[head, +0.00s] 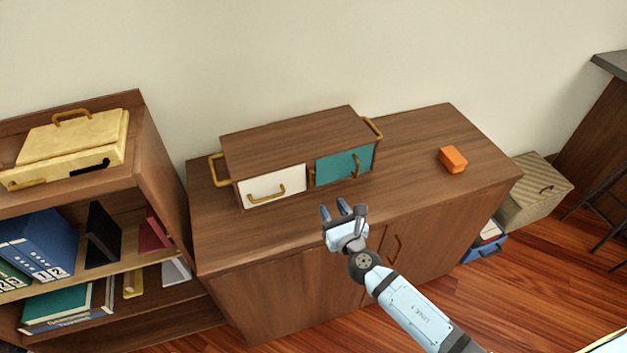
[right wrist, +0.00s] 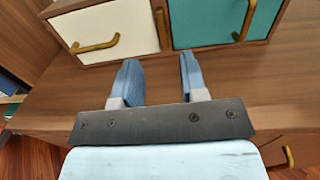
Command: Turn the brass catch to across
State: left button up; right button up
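A small brass piece that looks like the catch (head: 312,177) sits on the front of the wooden cabinet (head: 290,140), between the white drawer front (head: 272,187) and the teal door (head: 335,170). In the right wrist view the catch (right wrist: 162,28) stands upright along the divider, close to the teal edge. My right gripper (head: 339,211) is in front of and below the cabinet front, apart from the catch. In the right wrist view its two blue fingers (right wrist: 158,70) are spread with nothing between them. My left gripper is not in view.
The cabinet stands on a brown sideboard (head: 430,135), with an orange block (head: 453,159) at its right. Brass handles are on the white drawer (head: 266,192), the teal door (head: 356,166) and the cabinet's sides. A bookshelf (head: 150,140) stands left. The sideboard's front strip is clear.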

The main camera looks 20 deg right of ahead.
aim_at(313, 175)
jog(key=w, duration=0.8)
jog(key=w+a, duration=0.1)
jog(key=w, duration=0.3)
jog(key=shift+s, duration=0.1)
grip_shut()
